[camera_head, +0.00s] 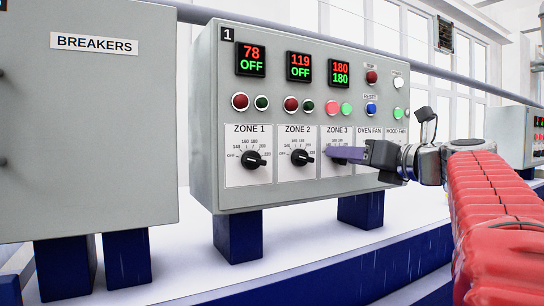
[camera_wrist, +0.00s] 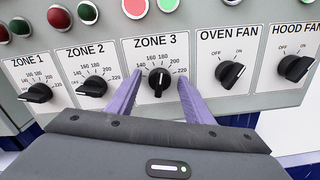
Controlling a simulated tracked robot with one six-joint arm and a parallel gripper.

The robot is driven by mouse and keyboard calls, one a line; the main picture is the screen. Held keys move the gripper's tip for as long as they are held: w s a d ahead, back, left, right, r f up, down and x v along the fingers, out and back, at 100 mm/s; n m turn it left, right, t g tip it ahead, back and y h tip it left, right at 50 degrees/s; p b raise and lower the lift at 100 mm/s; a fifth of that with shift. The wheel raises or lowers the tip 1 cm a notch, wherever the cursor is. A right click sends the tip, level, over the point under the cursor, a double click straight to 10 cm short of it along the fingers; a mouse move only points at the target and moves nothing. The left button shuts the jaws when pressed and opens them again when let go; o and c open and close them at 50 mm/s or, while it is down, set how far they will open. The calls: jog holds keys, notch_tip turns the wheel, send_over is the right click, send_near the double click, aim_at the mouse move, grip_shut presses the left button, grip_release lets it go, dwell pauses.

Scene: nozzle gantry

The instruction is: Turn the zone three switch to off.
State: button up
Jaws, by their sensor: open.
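The zone three switch is a black rotary knob (camera_wrist: 159,83) on a white label panel marked ZONE 3. Its grip bar stands about upright in the wrist view, between the 160 and 180 marks at the top. My gripper (camera_wrist: 160,80) is open, with one purple finger on each side of the knob and a gap showing to both. In the head view my gripper (camera_head: 336,154) reaches the panel from the right and mostly hides this knob. The zone 3 display (camera_head: 340,73) reads 180 over 180, and the red and green lamps below it glow.
The zone 1 knob (camera_head: 254,160) and zone 2 knob (camera_head: 301,157) sit left; their displays read OFF. The oven fan knob (camera_wrist: 229,73) and hood fan knob (camera_wrist: 295,68) sit right. A breakers cabinet (camera_head: 85,120) stands at the left.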

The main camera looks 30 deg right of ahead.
jog(key=shift+c, duration=0.4)
jog(key=c, duration=0.9)
jog(key=shift+d, duration=0.2)
jog(key=shift+c, duration=0.2)
jog(key=shift+a, duration=0.1)
